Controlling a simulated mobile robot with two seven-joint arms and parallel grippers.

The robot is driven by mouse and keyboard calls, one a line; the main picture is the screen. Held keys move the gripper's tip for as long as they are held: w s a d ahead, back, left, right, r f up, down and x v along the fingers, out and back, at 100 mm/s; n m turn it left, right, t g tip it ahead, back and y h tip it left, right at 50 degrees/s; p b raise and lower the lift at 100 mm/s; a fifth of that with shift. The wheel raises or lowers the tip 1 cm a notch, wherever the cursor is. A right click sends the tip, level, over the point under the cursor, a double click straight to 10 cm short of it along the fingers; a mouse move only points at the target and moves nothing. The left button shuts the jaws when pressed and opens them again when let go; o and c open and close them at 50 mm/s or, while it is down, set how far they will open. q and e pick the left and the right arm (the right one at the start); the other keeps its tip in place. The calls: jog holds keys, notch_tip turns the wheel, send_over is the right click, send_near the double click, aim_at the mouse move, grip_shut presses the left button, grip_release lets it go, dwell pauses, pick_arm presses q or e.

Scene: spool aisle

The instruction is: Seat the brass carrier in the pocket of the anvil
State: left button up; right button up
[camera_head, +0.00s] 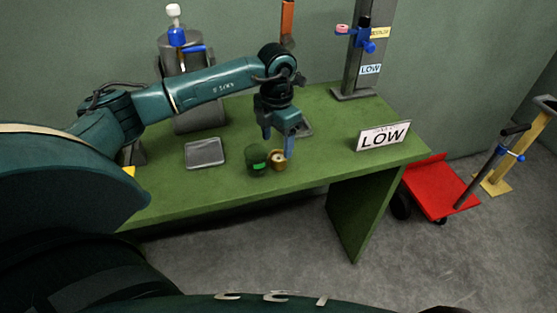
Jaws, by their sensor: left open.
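The brass carrier (279,164) is a small gold-coloured cup-like piece with a pale centre. It stands near the front edge of the green table, close beside a dark green round pot. My left gripper (278,144) points down just above the carrier, with its blue fingers apart. One finger overlaps the carrier's right side in the picture; I cannot tell whether it touches. I cannot tell for certain which piece is the anvil, and no pocket shows clearly. My right gripper is not in view.
The dark green pot (257,161) has a bright green label. A grey square tray (205,153) lies left; another grey piece (305,127) is partly behind my gripper. A LOW sign (383,136) stands right on the green table (340,165). A red cart (438,190) is beyond it.

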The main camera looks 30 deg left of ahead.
aim_at(278, 158)
pick_arm(q)
notch_tip(278, 158, down, 5)
jog(key=shift+w+d+p, duration=0.1)
jog(key=shift+d+p, duration=0.05)
jog(key=shift+p, duration=0.3)
jog(key=shift+c, duration=0.3)
jog(key=c, duration=1)
